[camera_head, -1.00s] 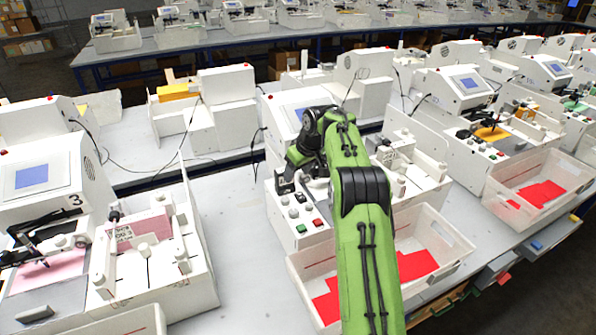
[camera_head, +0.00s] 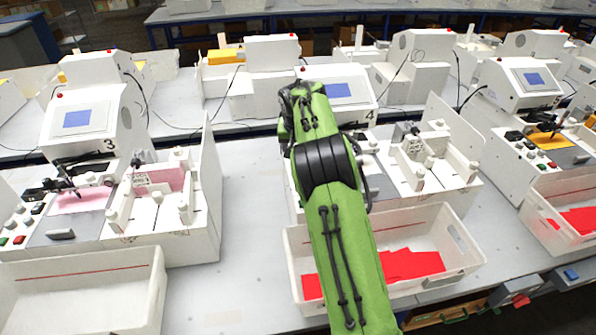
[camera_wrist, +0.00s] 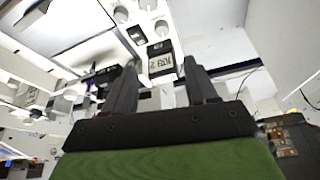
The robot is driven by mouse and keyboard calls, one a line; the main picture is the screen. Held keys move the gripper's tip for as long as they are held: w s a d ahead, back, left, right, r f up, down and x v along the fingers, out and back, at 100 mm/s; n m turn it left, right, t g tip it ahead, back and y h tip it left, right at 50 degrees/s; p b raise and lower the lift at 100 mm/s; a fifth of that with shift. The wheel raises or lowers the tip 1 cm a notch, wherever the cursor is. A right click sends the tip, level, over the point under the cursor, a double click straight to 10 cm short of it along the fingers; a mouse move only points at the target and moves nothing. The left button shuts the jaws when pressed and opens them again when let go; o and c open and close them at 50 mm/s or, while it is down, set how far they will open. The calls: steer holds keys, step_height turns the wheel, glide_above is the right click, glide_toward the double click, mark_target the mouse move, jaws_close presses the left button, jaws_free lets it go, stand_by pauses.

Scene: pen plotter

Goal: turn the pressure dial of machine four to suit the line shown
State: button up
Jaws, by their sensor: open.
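Machine four (camera_head: 348,90) is white with a blue screen and the number 4 on its front. My green arm covers most of its control panel in the head view, and my gripper is hidden behind the arm there. In the wrist view my gripper (camera_wrist: 160,78) is open, with two dark fingers apart and nothing held. Beyond the fingertips is a dark-framed part with printed characters (camera_wrist: 163,63), too blurred to read surely. A round pale knob (camera_wrist: 161,28) sits just above it, with more knobs nearby. I cannot tell which is the pressure dial, and the line shown is not readable.
A clear bin (camera_head: 455,245) with red sheets stands in front of machine four. Machine three (camera_head: 85,120), with pink sheets, stands to the left, and another machine (camera_head: 525,85) to the right. The grey table (camera_head: 245,215) is bare between machines three and four.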

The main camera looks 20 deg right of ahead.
steer(key=x, duration=0.5)
steer(key=p+x, duration=0.1)
steer(key=x, duration=0.4)
steer(key=p+x, duration=0.1)
steer(key=x, duration=0.4)
steer(key=shift+w+a+f, duration=0.2)
steer(key=shift+f, duration=0.2)
steer(key=c, duration=1.1)
steer(key=shift+o, duration=0.2)
steer(key=shift+n+y+b, duration=0.35)
steer(key=shift+n+y, duration=0.15)
steer(key=shift+n, duration=0.6)
steer(key=shift+d+n+y+p, duration=0.1)
steer(key=shift+n+y+p, duration=0.5)
steer(key=shift+n, duration=1.1)
